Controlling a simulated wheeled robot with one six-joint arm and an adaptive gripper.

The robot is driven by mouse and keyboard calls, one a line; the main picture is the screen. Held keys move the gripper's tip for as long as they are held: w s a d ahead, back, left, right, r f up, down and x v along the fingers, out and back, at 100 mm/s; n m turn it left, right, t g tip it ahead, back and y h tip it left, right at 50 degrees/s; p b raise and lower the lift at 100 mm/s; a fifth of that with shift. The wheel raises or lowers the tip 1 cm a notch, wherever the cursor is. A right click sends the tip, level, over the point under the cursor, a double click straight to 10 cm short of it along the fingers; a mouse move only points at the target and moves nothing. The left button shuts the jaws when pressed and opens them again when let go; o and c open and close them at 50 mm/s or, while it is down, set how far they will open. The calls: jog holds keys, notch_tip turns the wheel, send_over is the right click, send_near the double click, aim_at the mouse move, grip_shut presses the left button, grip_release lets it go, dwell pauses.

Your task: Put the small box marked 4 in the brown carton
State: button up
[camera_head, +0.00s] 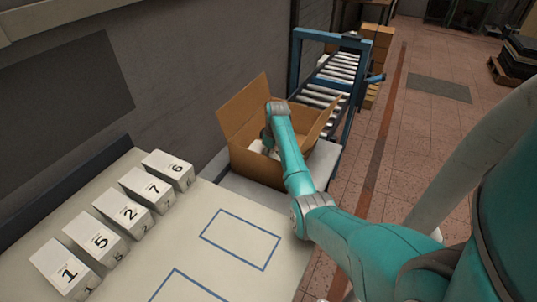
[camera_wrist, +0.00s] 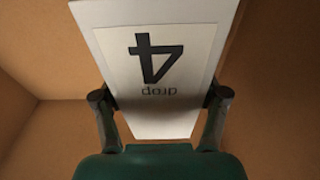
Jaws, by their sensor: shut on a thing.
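The small white box marked 4 (camera_wrist: 190,75) is between the two fingers of my gripper (camera_wrist: 160,103) in the wrist view, with its label facing the camera. My gripper is shut on it. Brown cardboard walls surround it in that view. In the head view my arm reaches into the open brown carton (camera_head: 258,168), whose flaps stand up. A white part of the box shows inside the carton (camera_head: 256,146), mostly hidden by my arm and gripper. I cannot tell whether the box touches the carton's floor.
Several white boxes marked 1 (camera_head: 66,270), 5, 2, 7 and 6 (camera_head: 168,169) stand in a row on the table at left. Blue outlined rectangles (camera_head: 240,239) mark clear table surface. A blue-framed roller conveyor (camera_head: 335,75) stands behind the carton.

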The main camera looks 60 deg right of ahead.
jog(key=shift+f, duration=0.35)
jog(key=o, duration=1.4)
jog(key=r, duration=0.4)
jog(key=s+r, duration=0.1)
jog(key=r, duration=0.8)
jog(key=shift+s+d, duration=0.1)
jog(key=shift+s, duration=0.25)
